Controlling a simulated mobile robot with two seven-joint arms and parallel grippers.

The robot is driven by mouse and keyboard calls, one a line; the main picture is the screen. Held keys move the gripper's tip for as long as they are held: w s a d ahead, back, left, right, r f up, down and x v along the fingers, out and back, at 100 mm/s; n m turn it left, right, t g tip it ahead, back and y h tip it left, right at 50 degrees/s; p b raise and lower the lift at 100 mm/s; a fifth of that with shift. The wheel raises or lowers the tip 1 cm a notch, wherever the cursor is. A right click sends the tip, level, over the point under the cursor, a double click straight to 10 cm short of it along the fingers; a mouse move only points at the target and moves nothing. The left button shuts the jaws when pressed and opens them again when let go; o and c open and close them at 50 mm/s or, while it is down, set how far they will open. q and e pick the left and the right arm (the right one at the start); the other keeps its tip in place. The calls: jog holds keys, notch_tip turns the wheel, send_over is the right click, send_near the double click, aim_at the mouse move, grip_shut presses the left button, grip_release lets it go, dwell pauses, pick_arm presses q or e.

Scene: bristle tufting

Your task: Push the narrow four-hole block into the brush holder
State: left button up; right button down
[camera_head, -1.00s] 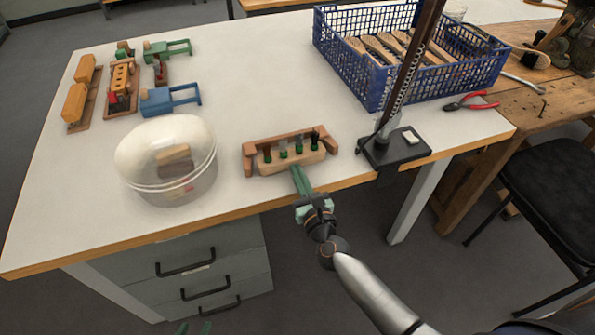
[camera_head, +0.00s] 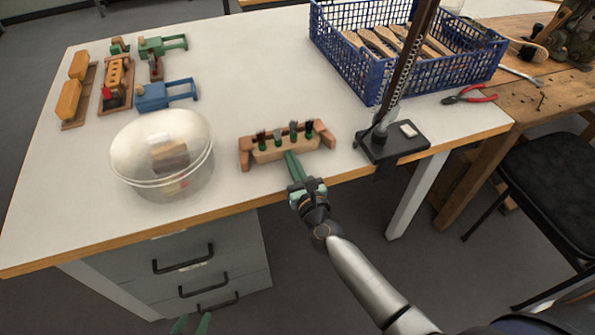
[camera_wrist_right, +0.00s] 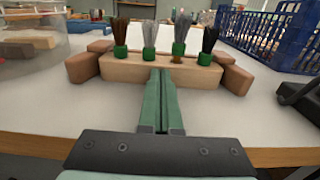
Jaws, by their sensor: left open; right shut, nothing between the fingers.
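The narrow four-hole block (camera_head: 270,155) is light wood and carries dark and grey bristle tufts in green collars. It sits between the side arms of the darker wooden brush holder (camera_head: 245,160) near the table's front edge. The block (camera_wrist_right: 130,70) and the holder's side pieces (camera_wrist_right: 82,68) also show in the right wrist view. My right gripper (camera_head: 290,156) is shut and empty, its green fingertips (camera_wrist_right: 162,75) at the block's front face, seemingly touching it. Whether a gap remains behind the block is hidden. My left gripper (camera_head: 190,326) is open at the bottom edge, below the table.
A clear round tub (camera_head: 135,180) stands left of the holder. A black stand with a post (camera_head: 392,145) is to the right. Behind it are a blue crate (camera_head: 350,60) and red pliers (camera_head: 470,95). Wooden parts and clamps lie at the back left. The table's middle is clear.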

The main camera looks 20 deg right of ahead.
jog(key=s+b, duration=0.1)
jog(key=s, duration=1.1)
jog(key=shift+s+d, duration=0.2)
